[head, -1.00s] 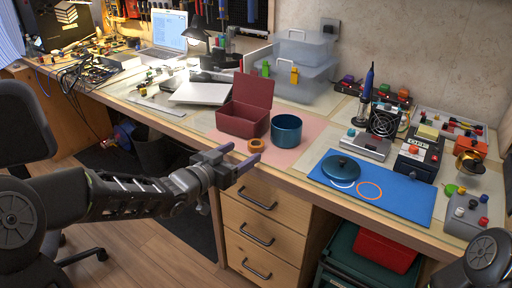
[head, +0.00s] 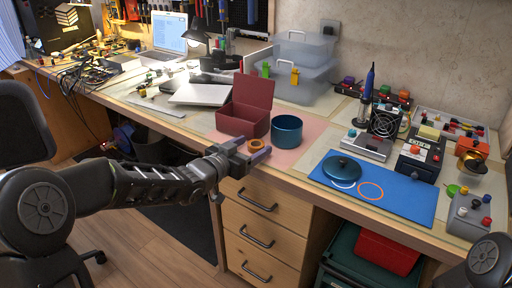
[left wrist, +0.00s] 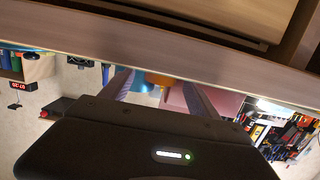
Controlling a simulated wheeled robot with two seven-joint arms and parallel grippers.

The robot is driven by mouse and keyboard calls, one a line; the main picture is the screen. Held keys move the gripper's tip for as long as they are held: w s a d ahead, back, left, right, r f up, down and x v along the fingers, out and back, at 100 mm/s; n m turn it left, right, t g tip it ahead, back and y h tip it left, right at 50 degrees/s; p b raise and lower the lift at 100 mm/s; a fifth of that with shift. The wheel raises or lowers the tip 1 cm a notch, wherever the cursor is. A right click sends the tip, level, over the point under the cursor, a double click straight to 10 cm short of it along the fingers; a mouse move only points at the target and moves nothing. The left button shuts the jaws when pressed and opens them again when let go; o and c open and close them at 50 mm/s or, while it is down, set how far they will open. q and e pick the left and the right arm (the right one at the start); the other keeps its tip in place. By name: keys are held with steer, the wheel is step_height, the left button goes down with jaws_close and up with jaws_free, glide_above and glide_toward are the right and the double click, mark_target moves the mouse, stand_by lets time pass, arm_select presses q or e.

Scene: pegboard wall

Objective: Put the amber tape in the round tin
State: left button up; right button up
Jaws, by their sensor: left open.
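The amber tape (head: 255,145) is a small ring lying flat on the pink mat near the desk's front edge. The round tin (head: 287,132) is dark blue, open at the top and upright, to the right of and behind the tape. My left gripper (head: 254,147) is open, its fingers pointing at the tape, which shows between them; I cannot tell whether they touch it. In the left wrist view the tape (left wrist: 160,79) shows between the spread fingers, with part of the blue tin (left wrist: 141,84) beside it. My right gripper is out of view.
A maroon box (head: 240,124) with its lid raised stands behind the tape, left of the tin. A dark blue lid (head: 342,167) and an orange ring (head: 370,190) lie on a blue mat (head: 405,205) to the right. Drawers (head: 262,232) are under the desk edge.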

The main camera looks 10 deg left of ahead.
mark_target(251, 148)
arm_select(q)
steer(key=shift+c, duration=0.4)
jaws_close()
step_height(251, 148, up, 10)
steer(key=p, duration=0.4)
stand_by(0.6)
stand_by(0.5)
